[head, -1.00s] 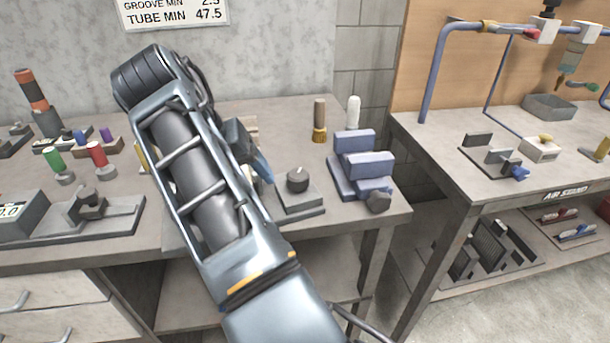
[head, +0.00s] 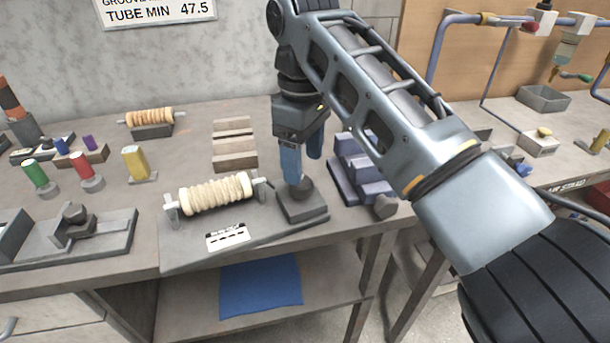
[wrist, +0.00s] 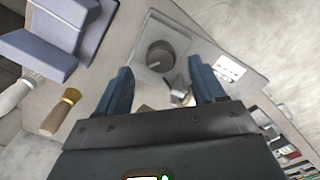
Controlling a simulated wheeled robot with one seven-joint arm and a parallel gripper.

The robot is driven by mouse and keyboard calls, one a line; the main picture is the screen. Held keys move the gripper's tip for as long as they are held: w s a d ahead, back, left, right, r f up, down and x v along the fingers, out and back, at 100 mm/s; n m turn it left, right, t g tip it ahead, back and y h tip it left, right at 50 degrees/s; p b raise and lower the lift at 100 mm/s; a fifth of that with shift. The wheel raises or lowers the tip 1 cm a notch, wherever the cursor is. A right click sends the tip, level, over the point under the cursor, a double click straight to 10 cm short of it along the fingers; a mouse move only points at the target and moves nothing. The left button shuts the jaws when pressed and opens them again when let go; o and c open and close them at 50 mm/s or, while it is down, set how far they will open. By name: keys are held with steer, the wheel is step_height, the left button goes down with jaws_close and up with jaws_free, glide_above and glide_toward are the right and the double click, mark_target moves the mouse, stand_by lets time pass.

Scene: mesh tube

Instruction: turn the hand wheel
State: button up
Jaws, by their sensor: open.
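The hand wheel (head: 303,189) is a dark round knob on a square grey base (head: 303,208), at the right end of a plate on the bench. In the wrist view the hand wheel (wrist: 163,58) shows a pale pointer line on its top. My gripper (head: 303,170) points down above the wheel, its blue fingers apart and empty. In the head view the near finger hides part of the wheel. In the wrist view the wheel lies in the gap between my fingertips (wrist: 161,68). I cannot tell whether a finger touches it.
A cream ribbed mesh tube (head: 216,194) lies across holders left of the wheel, with a white label (head: 228,237) in front. A blue-grey stepped block (head: 350,170) stands close on the right. Wooden blocks (head: 234,145) lie behind.

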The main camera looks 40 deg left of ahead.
mark_target(303, 182)
steer(key=shift+f, duration=2.6)
steer(key=shift+c, duration=0.5)
steer(key=c, duration=1)
steer(key=shift+o, duration=0.2)
steer(key=shift+r+m+p, duration=0.2)
steer(key=shift+m+p, duration=0.2)
steer(key=shift+p, duration=0.4)
